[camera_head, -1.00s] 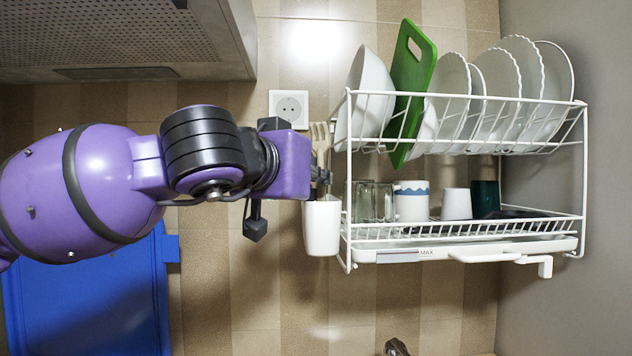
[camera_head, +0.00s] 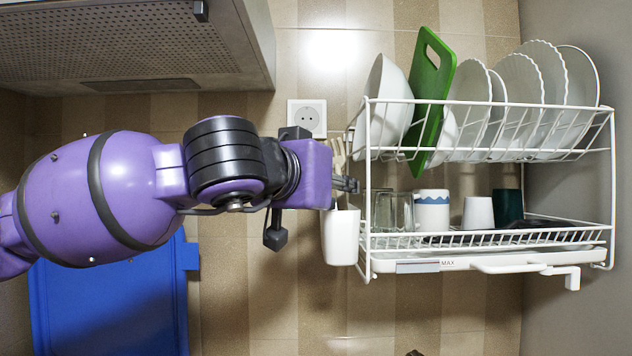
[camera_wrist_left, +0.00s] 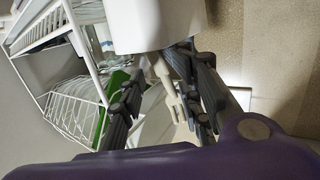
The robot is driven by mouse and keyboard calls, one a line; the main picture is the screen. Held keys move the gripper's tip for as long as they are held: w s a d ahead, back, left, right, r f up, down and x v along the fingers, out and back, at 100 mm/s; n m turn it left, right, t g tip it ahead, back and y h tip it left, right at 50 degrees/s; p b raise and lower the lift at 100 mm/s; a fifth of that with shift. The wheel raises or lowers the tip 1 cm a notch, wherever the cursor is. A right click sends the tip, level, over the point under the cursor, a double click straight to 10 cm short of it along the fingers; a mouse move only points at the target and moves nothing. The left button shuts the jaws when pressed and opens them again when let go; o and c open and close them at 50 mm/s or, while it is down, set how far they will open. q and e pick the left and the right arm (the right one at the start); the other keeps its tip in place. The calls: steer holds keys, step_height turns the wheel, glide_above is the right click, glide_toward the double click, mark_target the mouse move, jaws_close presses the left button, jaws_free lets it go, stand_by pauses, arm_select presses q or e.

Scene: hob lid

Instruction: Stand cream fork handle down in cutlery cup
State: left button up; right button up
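The cream fork (camera_head: 339,151) stands upright with its head up in the white cutlery cup (camera_head: 341,238), which hangs at the left end of the dish rack. Its lower part is hidden in the cup. My left gripper (camera_head: 347,184) is just above the cup's rim. In the left wrist view, the two dark fingers of the left gripper (camera_wrist_left: 163,103) are spread apart, with the fork (camera_wrist_left: 168,88) between them; I see no firm grip on it. The cup (camera_wrist_left: 155,22) is at the top of that view. My right gripper is not in view.
The white wire dish rack (camera_head: 490,238) holds a bowl, a green board (camera_head: 430,95) and several plates above, with glasses and mugs below. A blue board (camera_head: 110,305) is at lower left. A range hood (camera_head: 130,45) overhangs at upper left.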

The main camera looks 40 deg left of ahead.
arm_select(q)
steer(key=s+d+r, duration=0.1)
steer(key=s, duration=1.1)
steer(key=shift+d+r, duration=0.15)
steer(key=shift+w, duration=0.1)
stand_by(0.5)
